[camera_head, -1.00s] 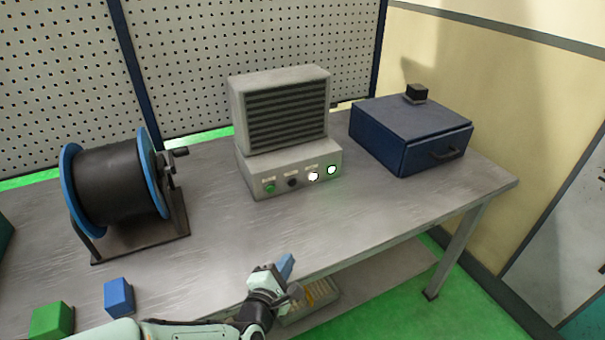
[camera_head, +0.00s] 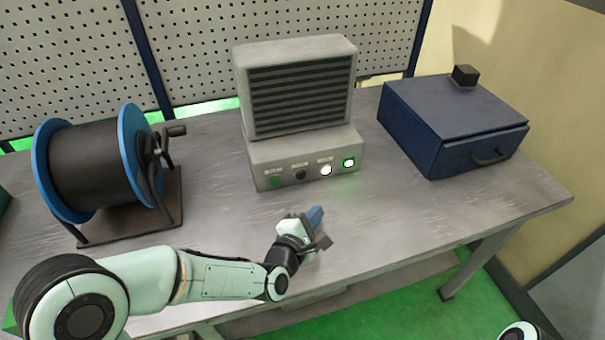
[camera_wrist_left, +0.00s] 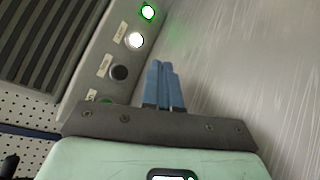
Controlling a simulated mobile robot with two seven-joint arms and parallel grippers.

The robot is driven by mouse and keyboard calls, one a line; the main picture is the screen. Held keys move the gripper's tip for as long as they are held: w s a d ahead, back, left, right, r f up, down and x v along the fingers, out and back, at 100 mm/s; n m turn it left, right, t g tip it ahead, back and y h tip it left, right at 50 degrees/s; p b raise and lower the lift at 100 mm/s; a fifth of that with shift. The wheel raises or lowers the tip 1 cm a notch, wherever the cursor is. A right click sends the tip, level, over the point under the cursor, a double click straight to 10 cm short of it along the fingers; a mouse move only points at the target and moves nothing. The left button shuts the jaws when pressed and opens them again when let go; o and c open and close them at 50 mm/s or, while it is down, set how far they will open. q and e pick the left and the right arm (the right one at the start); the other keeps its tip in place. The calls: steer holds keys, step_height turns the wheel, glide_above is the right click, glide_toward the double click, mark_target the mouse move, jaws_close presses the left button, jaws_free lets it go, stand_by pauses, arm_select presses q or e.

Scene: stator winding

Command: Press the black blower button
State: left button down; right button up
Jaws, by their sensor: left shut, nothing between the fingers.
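The grey blower unit (camera_head: 300,95) stands on the table with a row of buttons on its lower front panel. The black button (camera_head: 300,174) is second from the left, between a green button (camera_head: 277,182) and a lit white button (camera_head: 326,169). In the left wrist view the black button (camera_wrist_left: 119,73) shows just left of the fingers. My left gripper (camera_head: 316,218) is in front of the panel, apart from it, with its blue fingers shut together and empty. The fingers also show in the left wrist view (camera_wrist_left: 164,85). My right gripper is not in view.
A cable spool (camera_head: 95,170) stands on the left, and a dark blue box (camera_head: 450,125) with a handle stands on the right. The tabletop (camera_head: 420,215) in front of the blower is mostly clear.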

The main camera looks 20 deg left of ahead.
mark_target(301, 175)
arm_select(q)
steer(key=w+a, duration=0.1)
steer(key=w, duration=0.1)
steer(key=w+a, duration=0.2)
steer(key=w+a+p, duration=0.1)
steer(key=w, duration=0.1)
steer(key=shift+w+a+f, duration=0.1)
steer(key=shift+w+a, duration=0.05)
steer(key=shift+w, duration=0.2)
steer(key=shift+w+a, duration=0.3)
steer(key=shift+w, duration=0.1)
stand_by(1.6)
steer(key=shift+w+a+b, duration=0.25)
steer(key=shift+w+b, duration=0.1)
